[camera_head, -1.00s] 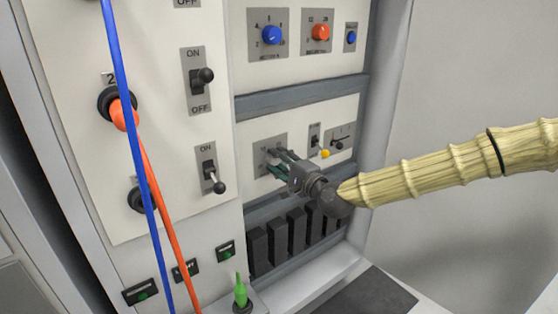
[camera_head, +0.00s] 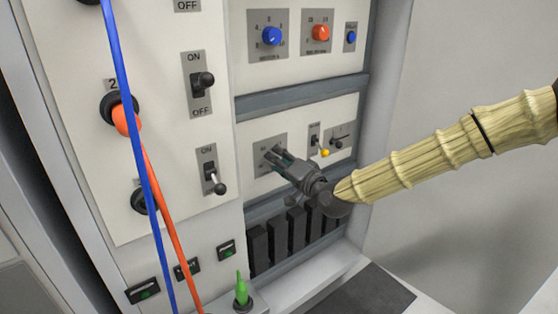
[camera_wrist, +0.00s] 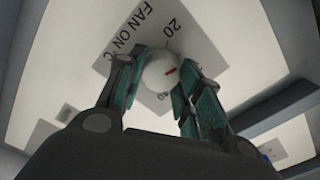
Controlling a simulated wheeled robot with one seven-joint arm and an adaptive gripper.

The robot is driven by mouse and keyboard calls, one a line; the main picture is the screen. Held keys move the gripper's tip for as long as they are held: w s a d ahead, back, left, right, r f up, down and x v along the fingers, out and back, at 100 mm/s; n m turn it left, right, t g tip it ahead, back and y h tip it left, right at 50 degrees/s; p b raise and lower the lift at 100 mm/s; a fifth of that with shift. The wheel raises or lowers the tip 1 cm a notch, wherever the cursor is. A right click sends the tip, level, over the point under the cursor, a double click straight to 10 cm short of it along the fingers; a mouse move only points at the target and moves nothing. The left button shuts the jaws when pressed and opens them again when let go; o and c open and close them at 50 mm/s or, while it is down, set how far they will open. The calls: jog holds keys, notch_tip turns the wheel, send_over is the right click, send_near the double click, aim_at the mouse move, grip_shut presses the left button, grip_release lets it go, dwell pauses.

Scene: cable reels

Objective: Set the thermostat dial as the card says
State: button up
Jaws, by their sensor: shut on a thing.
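The task's card is not clearly visible.
Above are a blue dial (camera_head: 271,36) and an orange dial (camera_head: 321,33). Blue (camera_head: 136,130) and orange (camera_head: 168,225) cables hang at left.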

dwell(0.4)
jog(key=o, duration=1)
jog(key=v, duration=1.2)
